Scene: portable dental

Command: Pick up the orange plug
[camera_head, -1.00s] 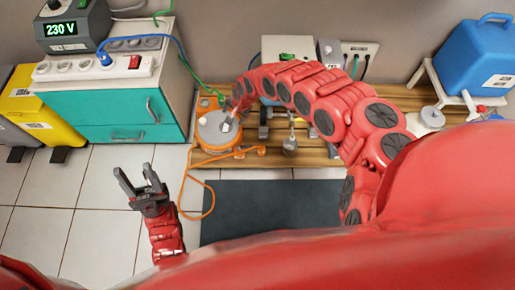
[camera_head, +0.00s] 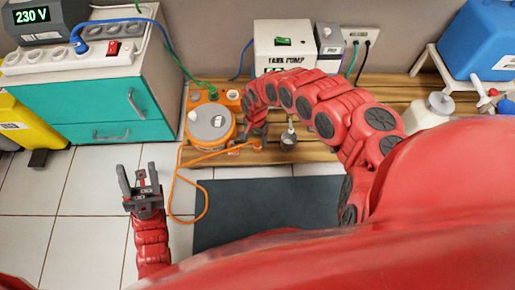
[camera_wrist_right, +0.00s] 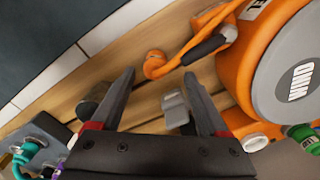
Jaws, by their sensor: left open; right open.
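The orange plug (camera_head: 257,144) lies at the end of an orange cable (camera_head: 205,190), near the front edge of the wooden slatted platform (camera_head: 330,155). In the right wrist view the plug (camera_wrist_right: 155,65) is a rounded orange piece on the planks. My right gripper (camera_wrist_right: 158,85) is open, with the plug just beyond and between its fingertips; I see no contact. In the head view the right gripper (camera_head: 255,132) is small and partly hidden by its arm. My left gripper (camera_head: 140,178) is open and empty above the tiled floor.
An orange unit with a grey round top (camera_head: 210,122) stands left of the plug. A small grey metal piece (camera_head: 289,138) stands to its right. The white tank pump box (camera_head: 285,47) is behind. A dark mat (camera_head: 270,205) lies in front.

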